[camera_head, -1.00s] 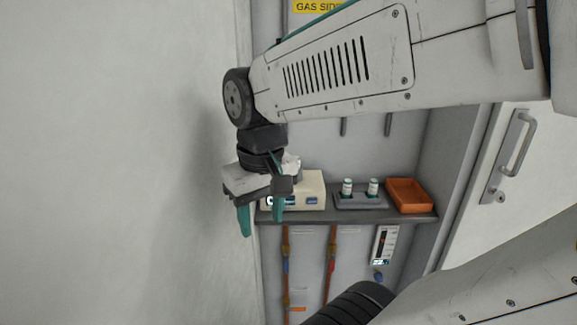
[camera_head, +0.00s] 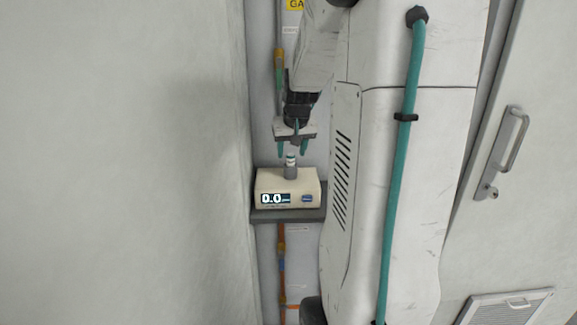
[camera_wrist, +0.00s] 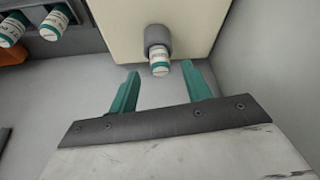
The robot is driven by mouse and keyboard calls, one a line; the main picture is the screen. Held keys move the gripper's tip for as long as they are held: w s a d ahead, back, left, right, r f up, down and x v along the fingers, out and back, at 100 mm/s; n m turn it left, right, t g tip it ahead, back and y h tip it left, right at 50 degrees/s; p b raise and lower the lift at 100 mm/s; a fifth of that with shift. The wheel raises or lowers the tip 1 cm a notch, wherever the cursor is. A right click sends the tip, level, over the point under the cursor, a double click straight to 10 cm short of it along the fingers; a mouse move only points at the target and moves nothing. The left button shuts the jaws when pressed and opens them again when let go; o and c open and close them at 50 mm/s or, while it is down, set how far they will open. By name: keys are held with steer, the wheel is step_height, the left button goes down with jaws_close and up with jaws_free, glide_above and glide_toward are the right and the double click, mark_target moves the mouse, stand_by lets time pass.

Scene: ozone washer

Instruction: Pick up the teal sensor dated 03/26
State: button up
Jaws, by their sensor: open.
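A sensor with a white label and teal bands (camera_wrist: 160,63) sits in the grey socket (camera_wrist: 157,38) on top of the beige meter (camera_head: 287,191). In the head view it stands upright (camera_head: 291,160). Two more teal-banded sensors stand in a grey holder in the wrist view, one at the far left (camera_wrist: 11,30) and one beside it (camera_wrist: 54,24). Label text is too small to tell which is dated 03/26. My gripper (camera_head: 292,150) is open and empty just above the meter's sensor. In the wrist view its teal fingertips (camera_wrist: 160,70) lie to either side of that sensor.
The meter shows 0.0 and stands on a grey shelf (camera_head: 289,215) close to a pale wall (camera_head: 130,160) on the left. An orange tray (camera_wrist: 12,54) shows at the wrist view's left edge. My arm hides the shelf's right part in the head view.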

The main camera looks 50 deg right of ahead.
mark_target(291, 155)
steer(key=shift+x, duration=1.55)
jaws_close()
steer(key=shift+r, duration=0.2)
